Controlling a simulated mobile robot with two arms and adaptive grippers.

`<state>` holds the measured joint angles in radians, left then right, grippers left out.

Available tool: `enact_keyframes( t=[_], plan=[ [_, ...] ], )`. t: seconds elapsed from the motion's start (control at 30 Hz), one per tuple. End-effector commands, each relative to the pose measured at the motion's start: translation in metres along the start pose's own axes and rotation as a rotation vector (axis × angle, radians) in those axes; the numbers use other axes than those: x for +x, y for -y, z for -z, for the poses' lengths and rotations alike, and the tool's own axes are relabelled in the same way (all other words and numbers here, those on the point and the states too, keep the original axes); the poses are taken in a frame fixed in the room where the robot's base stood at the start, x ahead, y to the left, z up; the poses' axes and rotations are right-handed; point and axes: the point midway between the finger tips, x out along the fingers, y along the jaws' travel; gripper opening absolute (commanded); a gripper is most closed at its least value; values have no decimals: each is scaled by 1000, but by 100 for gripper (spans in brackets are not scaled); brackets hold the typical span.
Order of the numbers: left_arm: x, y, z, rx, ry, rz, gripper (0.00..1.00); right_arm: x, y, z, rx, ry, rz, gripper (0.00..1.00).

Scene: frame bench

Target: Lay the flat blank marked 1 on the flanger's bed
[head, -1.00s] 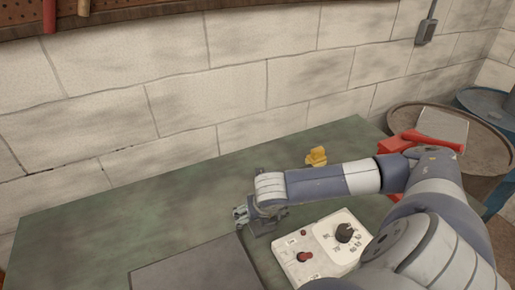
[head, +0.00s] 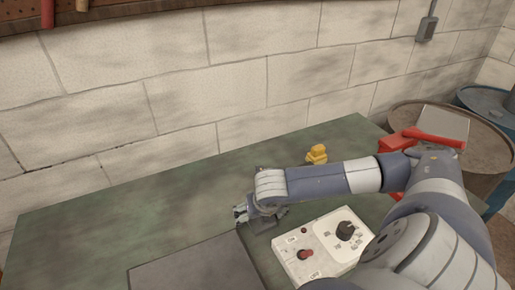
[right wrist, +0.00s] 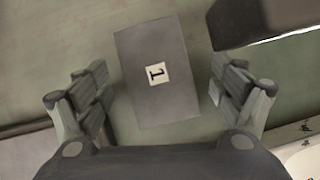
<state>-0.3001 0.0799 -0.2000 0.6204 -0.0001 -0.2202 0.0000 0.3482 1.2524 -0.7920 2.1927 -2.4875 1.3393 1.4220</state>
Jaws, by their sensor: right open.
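The flat blank marked 1 (right wrist: 145,45) is a grey rectangular plate with a white label, lying on the green bench top in the right wrist view. My right gripper (right wrist: 160,78) is open, with one finger on each side of the blank and visible gaps to it. In the head view my right gripper (head: 241,214) is low over the bench, left of the white control box; the blank is hard to make out there. A flat dark grey plate (head: 190,270) shows at the bottom edge; I cannot tell whether it is the flanger's bed. My left gripper is out of view.
A white control box (head: 322,246) with a red knob and black dial stands beside my right forearm. A small yellow object (head: 316,154) sits behind the arm. A dark block (right wrist: 265,22) shows at the wrist view's upper right. The bench's left side (head: 90,215) is clear.

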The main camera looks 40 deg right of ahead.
Motion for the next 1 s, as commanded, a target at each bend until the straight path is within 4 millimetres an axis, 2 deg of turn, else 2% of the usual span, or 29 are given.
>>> enact_keyframes(
  t=[0.47,0.7,0.73,0.83,0.87,1.0],
  plan=[
    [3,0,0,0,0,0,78,1,0,1,0,-1,0,87],
    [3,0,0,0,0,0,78,2,0,1,0,-2,1,33],
    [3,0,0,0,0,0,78,2,0,2,0,-3,1,30],
    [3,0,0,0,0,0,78,2,0,3,0,-5,1,30],
    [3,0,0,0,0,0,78,2,0,2,0,-5,1,26],
    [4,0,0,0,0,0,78,3,0,4,0,-8,1,26]
  ],
)
